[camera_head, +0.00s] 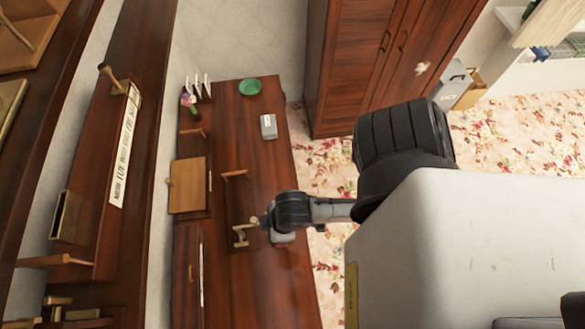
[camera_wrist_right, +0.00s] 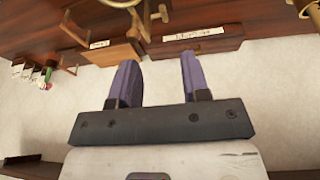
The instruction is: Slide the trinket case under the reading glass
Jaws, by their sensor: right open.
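My right gripper (camera_head: 262,221) reaches in from the right over the brown desk (camera_head: 255,290). In the right wrist view its two purple fingers (camera_wrist_right: 158,72) are spread, with nothing between them. A brass piece (camera_head: 241,236) shows by the fingertips in the head view; I cannot tell whether it is part of the reading glass. My left gripper is not visible.
A green bowl (camera_head: 250,86) stands at the desk's far end. A wooden panel (camera_head: 187,186) and a long box with a pale label (camera_wrist_right: 196,43) are along the wall side. A tall wooden cabinet (camera_head: 350,70) stands beyond. Desk surface between case and gripper is mostly clear.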

